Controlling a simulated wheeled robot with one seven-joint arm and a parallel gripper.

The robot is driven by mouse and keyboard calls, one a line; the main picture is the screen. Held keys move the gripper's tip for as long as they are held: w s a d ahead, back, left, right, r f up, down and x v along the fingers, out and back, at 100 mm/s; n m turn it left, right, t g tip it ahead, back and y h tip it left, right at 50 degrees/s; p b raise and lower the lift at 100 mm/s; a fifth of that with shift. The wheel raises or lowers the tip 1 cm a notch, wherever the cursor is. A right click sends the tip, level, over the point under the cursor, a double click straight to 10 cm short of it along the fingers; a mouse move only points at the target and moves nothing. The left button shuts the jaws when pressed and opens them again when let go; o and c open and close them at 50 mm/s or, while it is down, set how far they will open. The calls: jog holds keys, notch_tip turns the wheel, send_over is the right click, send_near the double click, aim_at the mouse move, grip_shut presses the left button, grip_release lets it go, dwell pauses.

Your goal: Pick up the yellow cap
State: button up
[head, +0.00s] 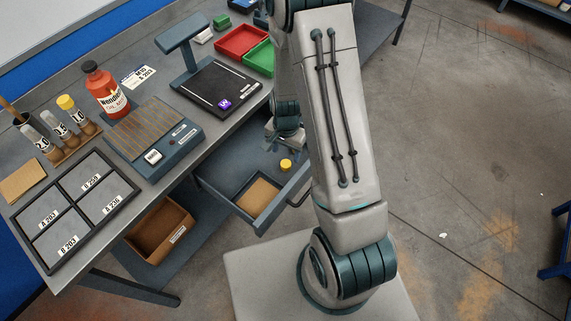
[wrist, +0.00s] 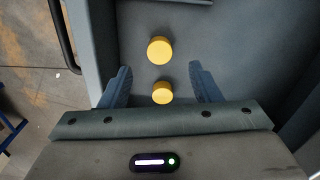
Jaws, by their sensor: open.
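Two yellow caps show in the wrist view, both in the open drawer (head: 228,178). The larger-looking yellow cap (wrist: 160,50) lies just beyond my fingertips. The smaller-looking yellow cap (wrist: 162,92) appears between my fingers, partly cut off by the gripper body. In the head view one yellow cap (head: 286,165) shows in the drawer; I cannot tell which of the two it is, and the other is hidden there. My gripper (wrist: 161,80) is open and empty above the drawer. Another yellow cap (head: 66,101) sits on a tube in the rack.
A brown pad (head: 258,197) lies in the drawer near its front. The drawer walls and handle (head: 300,197) are close to my gripper. The bench above holds a red bottle (head: 105,90), a black-framed tray (head: 104,240) and red (head: 242,41) and green (head: 262,56) bins.

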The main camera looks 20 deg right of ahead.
aim_at(286, 164)
jog(key=shift+s+f, duration=0.1)
jog(key=shift+f, duration=2.7)
jog(key=c, duration=1.1)
